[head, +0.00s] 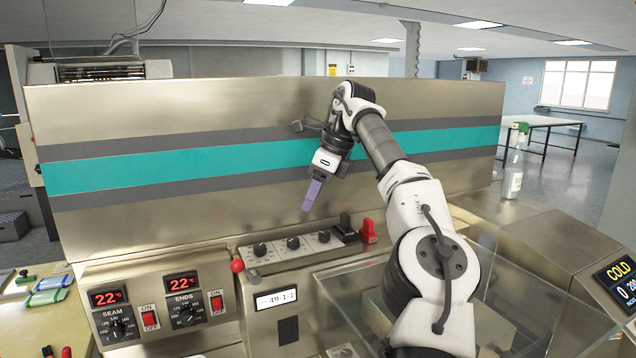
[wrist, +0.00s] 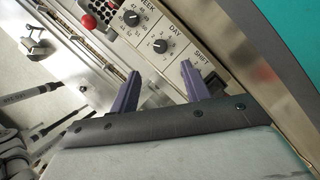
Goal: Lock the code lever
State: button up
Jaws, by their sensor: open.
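A lever with a red ball knob (head: 238,265) sticks out at the left end of the code dial panel (head: 272,257); I take it to be the code lever. The red knob also shows in the wrist view (wrist: 88,21), at the top left; its shaft is hard to make out. The panel has dials, read in the wrist view as WEEK, DAY (wrist: 159,46) and SHIFT. My gripper (head: 308,208) points down above the dials, right of and higher than the red knob. Its purple fingers (wrist: 160,68) are apart with nothing between them, framing the DAY and SHIFT area.
A black block (head: 345,230) and a red part (head: 369,232) stand at the panel's right end. A display (head: 276,299) reads 49-1-1. The steel wall with a teal stripe (head: 200,170) rises behind. A clear cover (head: 350,290) lies at right. Heater switches (head: 149,318) are at left.

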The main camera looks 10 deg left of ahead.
aim_at(237, 265)
jog(key=k, duration=1)
